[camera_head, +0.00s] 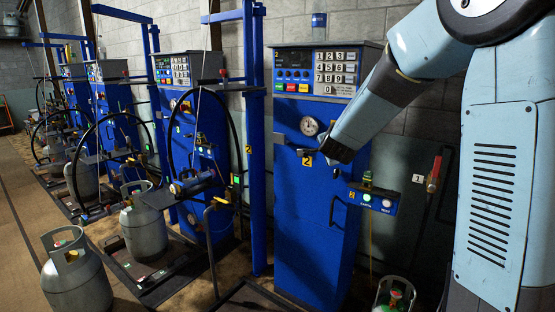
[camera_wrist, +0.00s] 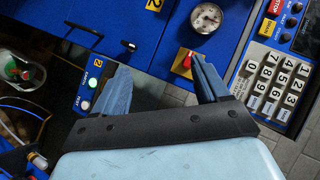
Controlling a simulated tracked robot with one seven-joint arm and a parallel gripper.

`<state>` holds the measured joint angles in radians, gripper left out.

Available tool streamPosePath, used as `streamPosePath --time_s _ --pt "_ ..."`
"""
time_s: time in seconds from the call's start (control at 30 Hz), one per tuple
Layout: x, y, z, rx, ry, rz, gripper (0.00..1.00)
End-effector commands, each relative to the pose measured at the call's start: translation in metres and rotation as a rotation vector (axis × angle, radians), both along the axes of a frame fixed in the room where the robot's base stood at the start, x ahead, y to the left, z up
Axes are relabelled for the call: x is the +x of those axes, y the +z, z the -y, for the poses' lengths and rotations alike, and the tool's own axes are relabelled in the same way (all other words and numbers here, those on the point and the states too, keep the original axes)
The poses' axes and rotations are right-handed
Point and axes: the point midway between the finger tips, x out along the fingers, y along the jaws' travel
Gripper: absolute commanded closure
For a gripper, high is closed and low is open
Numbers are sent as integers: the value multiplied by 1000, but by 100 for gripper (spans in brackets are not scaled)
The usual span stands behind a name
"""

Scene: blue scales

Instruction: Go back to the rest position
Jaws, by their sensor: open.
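My gripper (camera_head: 318,154) is in front of the nearest blue scale cabinet (camera_head: 312,225), just right of and below its round gauge (camera_head: 309,126). In the wrist view, my gripper (camera_wrist: 160,86) has its two blue fingers spread apart, with nothing between them. The cabinet's blue front (camera_wrist: 112,22) and a small button box (camera_wrist: 89,88) with lit buttons show beyond the fingers. A red button on a yellow base (camera_wrist: 186,60) is close to the right finger. I cannot tell whether a finger touches the cabinet.
The keypad (camera_head: 335,66) is on the cabinet's upper front, and the button box (camera_head: 375,200) juts out at its right. A blue post (camera_head: 256,150) stands at its left. Grey gas cylinders (camera_head: 76,275) and more scales line the left. A cylinder (camera_head: 394,297) stands at bottom right.

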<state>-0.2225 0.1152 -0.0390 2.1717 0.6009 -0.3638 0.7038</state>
Motion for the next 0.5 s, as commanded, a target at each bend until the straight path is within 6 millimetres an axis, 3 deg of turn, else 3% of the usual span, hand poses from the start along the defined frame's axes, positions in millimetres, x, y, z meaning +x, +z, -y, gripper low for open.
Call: streamPosePath --time_s 0.13,0.5 --pt "-32 20 3 -69 95 -46 26" --pt "-123 46 12 -275 333 -172 26"
